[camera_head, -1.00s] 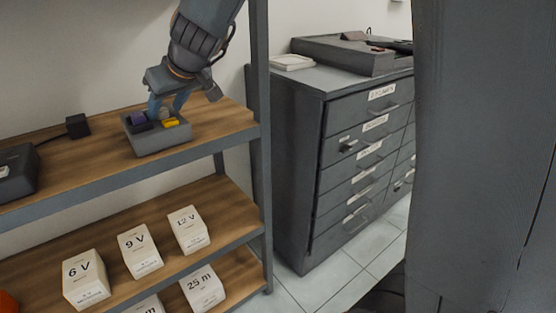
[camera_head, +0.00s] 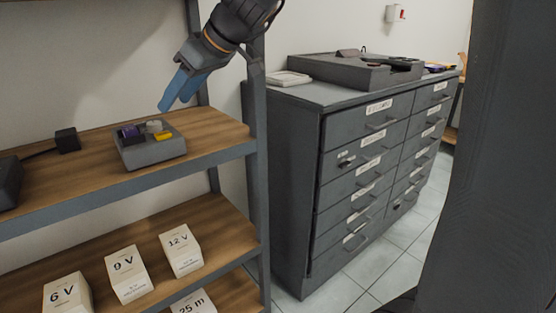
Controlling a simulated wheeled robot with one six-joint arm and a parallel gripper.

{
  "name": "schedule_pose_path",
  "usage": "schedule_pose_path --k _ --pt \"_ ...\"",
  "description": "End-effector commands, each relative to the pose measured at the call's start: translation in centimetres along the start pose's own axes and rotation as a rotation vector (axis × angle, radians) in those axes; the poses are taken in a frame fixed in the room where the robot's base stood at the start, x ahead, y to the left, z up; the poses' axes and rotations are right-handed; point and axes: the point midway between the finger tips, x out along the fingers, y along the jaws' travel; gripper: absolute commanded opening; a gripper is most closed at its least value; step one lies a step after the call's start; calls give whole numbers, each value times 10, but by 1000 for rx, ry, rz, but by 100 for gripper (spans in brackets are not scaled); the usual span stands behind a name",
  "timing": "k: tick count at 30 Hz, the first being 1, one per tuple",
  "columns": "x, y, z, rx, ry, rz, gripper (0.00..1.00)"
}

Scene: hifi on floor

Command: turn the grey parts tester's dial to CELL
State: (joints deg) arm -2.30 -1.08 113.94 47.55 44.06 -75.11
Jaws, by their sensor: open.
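No dial or CELL mark can be made out, and I cannot tell for sure which grey object is the parts tester. A small grey box (camera_head: 150,154) stands on the upper shelf, with a purple piece (camera_head: 130,131), a round grey piece (camera_head: 154,126) and a yellow piece (camera_head: 163,136) at its top. A dark grey unit (camera_head: 340,74) lies on the drawer cabinet. Part of another dark device (camera_head: 8,183) shows at the left edge. My gripper (camera_head: 174,98), with blue fingers, is open, empty and above the small grey box, apart from it.
The wooden upper shelf (camera_head: 205,124) has a black plug block (camera_head: 67,140) with a cable. White boxes marked 6 V (camera_head: 67,294), 9 V (camera_head: 126,273) and 12 V (camera_head: 181,250) stand on the shelf below. A grey drawer cabinet (camera_head: 290,190) is to the right. Tiled floor is free beside it.

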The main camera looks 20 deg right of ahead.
Motion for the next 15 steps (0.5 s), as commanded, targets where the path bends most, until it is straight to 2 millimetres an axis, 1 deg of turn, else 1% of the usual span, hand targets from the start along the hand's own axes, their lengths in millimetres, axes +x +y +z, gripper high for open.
schedule_pose_path --k 1,15 --pt "-2 -3 9 30 -30 0 46" --pt "-24 -17 81 267 -226 69 46"
